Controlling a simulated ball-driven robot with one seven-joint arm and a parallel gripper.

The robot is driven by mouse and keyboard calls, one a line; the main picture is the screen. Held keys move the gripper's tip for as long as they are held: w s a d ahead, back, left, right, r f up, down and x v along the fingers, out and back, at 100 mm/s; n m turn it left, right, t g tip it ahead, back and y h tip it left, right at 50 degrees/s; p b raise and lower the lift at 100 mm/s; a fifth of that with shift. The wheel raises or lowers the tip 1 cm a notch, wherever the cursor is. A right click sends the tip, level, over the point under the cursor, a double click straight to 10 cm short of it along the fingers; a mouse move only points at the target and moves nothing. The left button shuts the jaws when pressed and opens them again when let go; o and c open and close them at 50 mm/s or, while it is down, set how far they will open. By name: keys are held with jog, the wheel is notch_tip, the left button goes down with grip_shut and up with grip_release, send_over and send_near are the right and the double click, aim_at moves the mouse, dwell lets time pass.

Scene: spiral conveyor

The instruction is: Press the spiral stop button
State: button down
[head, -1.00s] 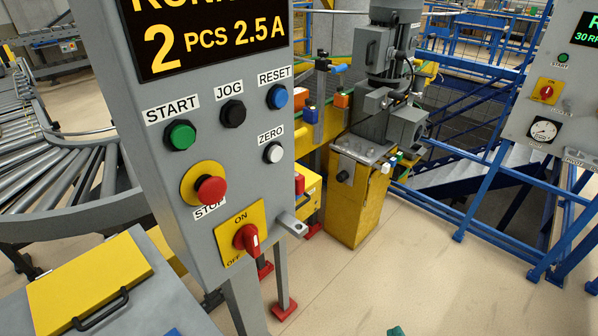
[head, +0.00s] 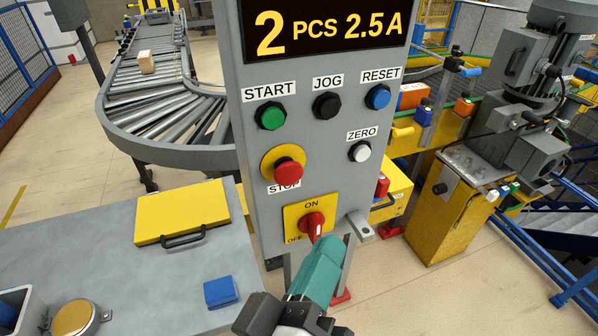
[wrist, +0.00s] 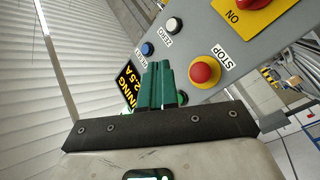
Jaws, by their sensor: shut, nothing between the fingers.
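The stop button is a red mushroom head (head: 289,170) on a yellow ring, labelled STOP, on the grey control panel (head: 248,215). It also shows in the wrist view (wrist: 204,70), to the right of my fingertips. My gripper (head: 326,243) has teal fingers, closed together and empty. In the head view it reaches up from the bottom, below the stop button and overlapping the lower edge of the red ON/OFF switch (head: 311,223). In the wrist view my gripper (wrist: 160,68) points toward the panel. No contact with the button shows.
Green START (head: 271,116), black JOG (head: 327,105), blue RESET (head: 378,97) and white ZERO (head: 360,151) buttons surround the stop button. A grey bench with a yellow lid (head: 182,211) stands left. A roller conveyor (head: 165,125) curves behind. A metal bracket (head: 360,226) juts out at lower right.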

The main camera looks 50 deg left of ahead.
aim_at(302, 173)
jog(key=w+a+b, duration=0.1)
jog(key=w+a, duration=0.2)
jog(key=a, duration=0.5)
jog(key=shift+w, duration=0.2)
jog(key=shift+a, duration=0.15)
dwell(2.1)
jog(key=shift+w+a, duration=0.15)
jog(key=shift+a, duration=0.15)
jog(key=shift+w+a+b, duration=0.2)
jog(key=shift+a+b, duration=0.15)
jog(key=shift+a, duration=0.15)
dwell(0.8)
dwell(0.3)
jog(key=shift+s+d, duration=0.35)
jog(key=shift+d, duration=0.55)
